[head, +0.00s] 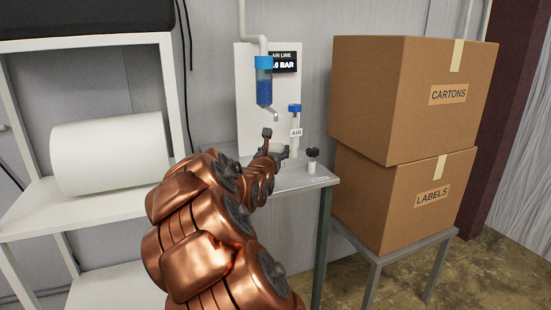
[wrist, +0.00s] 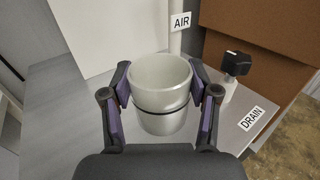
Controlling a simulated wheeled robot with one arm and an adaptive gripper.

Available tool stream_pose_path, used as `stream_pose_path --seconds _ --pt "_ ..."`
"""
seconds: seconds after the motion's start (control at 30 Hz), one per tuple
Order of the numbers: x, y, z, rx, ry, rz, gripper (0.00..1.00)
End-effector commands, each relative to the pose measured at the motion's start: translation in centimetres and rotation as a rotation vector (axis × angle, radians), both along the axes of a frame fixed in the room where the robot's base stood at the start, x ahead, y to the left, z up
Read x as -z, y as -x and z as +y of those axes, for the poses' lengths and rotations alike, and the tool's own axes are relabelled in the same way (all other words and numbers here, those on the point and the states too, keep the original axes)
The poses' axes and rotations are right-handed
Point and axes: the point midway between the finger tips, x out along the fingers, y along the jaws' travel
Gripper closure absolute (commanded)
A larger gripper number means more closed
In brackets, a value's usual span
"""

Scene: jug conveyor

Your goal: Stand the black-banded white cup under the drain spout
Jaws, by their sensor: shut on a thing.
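The white cup (wrist: 160,122) with a thin black band is upright in the wrist view, with its open mouth towards the camera. My gripper (wrist: 160,88) is shut on it, one finger on each side. In the head view my gripper (head: 275,144) is over the small bench, just below the drain spout (head: 274,119) under the blue-filled bowl (head: 264,87). The spout does not show in the wrist view. I cannot tell whether the cup's base touches the bench.
A black knob (wrist: 236,65) on a white stem and a DRAIN label (wrist: 251,118) are to the cup's right. A blue-capped AIR pipe (head: 295,118) stands behind. Stacked cartons (head: 400,110) are at right. A shelf with a white roll (head: 110,153) is at left.

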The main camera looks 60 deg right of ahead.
Motion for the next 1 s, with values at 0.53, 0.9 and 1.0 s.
stream_pose_path --seconds 0.53,0.9,1.0 --pt "2.8 -0.6 -1.1 0.0 -0.002 0.002 0.69" --pt "3.7 -0.6 -1.1 0.0 0.0 0.0 0.69" --pt "4.0 -0.6 -1.1 0.0 0.0 0.0 0.69"
